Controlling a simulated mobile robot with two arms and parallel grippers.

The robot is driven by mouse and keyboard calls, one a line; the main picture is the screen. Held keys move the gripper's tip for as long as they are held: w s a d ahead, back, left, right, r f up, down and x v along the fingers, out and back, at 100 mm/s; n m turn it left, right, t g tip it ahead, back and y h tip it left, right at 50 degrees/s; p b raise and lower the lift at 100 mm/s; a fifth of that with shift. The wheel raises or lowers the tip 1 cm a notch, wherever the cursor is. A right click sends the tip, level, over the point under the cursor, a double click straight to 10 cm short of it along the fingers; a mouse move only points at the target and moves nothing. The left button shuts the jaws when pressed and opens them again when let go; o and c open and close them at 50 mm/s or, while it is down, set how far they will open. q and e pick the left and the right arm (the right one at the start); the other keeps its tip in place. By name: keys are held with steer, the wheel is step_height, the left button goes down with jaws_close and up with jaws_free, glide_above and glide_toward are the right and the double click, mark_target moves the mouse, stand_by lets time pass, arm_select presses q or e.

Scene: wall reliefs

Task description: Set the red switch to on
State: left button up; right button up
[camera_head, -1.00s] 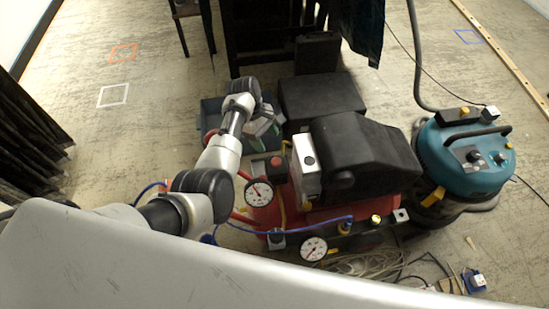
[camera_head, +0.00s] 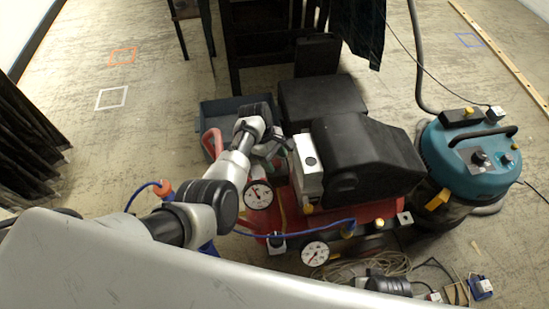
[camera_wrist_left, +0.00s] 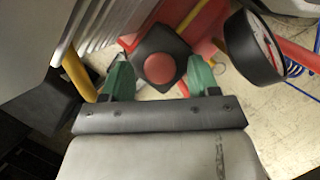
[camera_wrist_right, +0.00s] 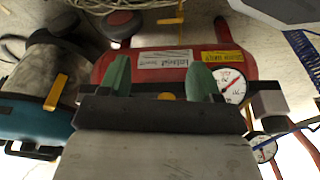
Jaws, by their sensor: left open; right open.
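The red switch (camera_wrist_left: 159,68) is a round red knob on a black square housing, seen in the left wrist view. My left gripper (camera_wrist_left: 160,75) is open, with its green fingertips on either side of the housing; contact cannot be told. In the head view my left gripper (camera_head: 272,146) is over the red compressor (camera_head: 375,212), and the arm largely hides the switch. My right gripper (camera_wrist_right: 160,78) is open and empty in its wrist view, facing the compressor's red tank with its white and yellow labels.
A pressure gauge (camera_wrist_left: 254,46) stands close to the right of the switch. A yellow pipe (camera_wrist_left: 78,74) and grey fins lie to its left. A second gauge (camera_head: 315,253) and a blue hose are at the compressor's front. A teal vacuum (camera_head: 466,162) stands right; floor is clear at left.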

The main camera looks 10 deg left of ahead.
arm_select(q)
jaws_close()
steer(key=shift+r, duration=0.2)
steer(key=shift+r+p, duration=0.65)
steer(key=shift+p, duration=0.6)
arm_select(e)
steer(key=s+f, duration=0.3)
steer(key=f, duration=0.4)
steer(key=shift+s+d+f+g, duration=0.2)
steer(key=shift+s+d+g, duration=0.05)
steer(key=shift+s+g, duration=0.05)
arm_select(q)
steer(key=shift+w, duration=0.1)
jaws_free()
arm_select(e)
steer(key=shift+r, duration=0.1)
